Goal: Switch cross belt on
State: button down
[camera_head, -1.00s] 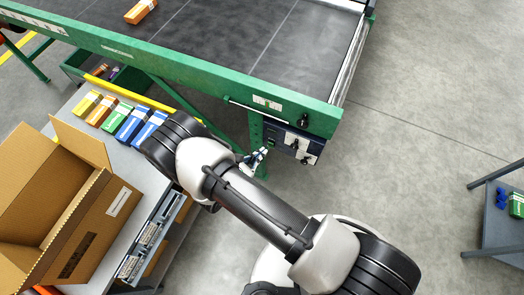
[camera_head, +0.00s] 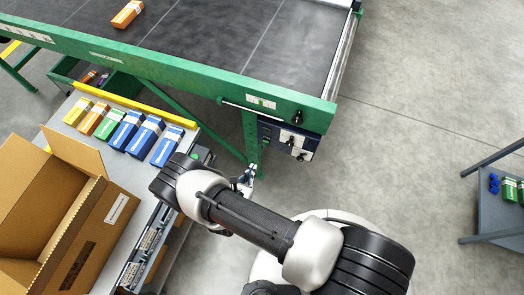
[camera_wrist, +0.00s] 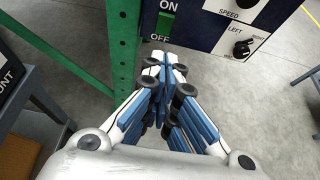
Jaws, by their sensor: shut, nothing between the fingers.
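The dark blue control box (camera_head: 287,139) hangs under the green frame at the near end of the cross belt (camera_head: 225,35). In the wrist view, its panel (camera_wrist: 201,38) has a green switch (camera_wrist: 163,24) between the labels ON and OFF; I cannot tell which way it is set. Beside the switch are a black selector knob (camera_wrist: 242,48) marked LEFT and RIGHT, and a SPEED label with its knob mostly out of frame. My gripper (camera_wrist: 165,66) is shut and empty, with its tips just below the OFF label in the picture. In the head view, my gripper (camera_head: 248,172) is apart from the box.
A green leg (camera_wrist: 124,60) stands close left of my gripper. A side table with several coloured cartons (camera_head: 126,130) and an open cardboard box (camera_head: 60,220) is at left. A grey shelf (camera_head: 500,215) stands at right. The floor (camera_head: 400,150) between is clear.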

aim_at(266, 143)
jog(key=w+r+b+x, duration=0.1)
jog(key=r+b+x, duration=0.1)
jog(key=x, duration=0.9)
jog(key=shift+w+d+b, duration=0.2)
jog(key=shift+d+b, duration=0.1)
jog(key=shift+b, duration=0.45)
jog(key=shift+f, duration=0.1)
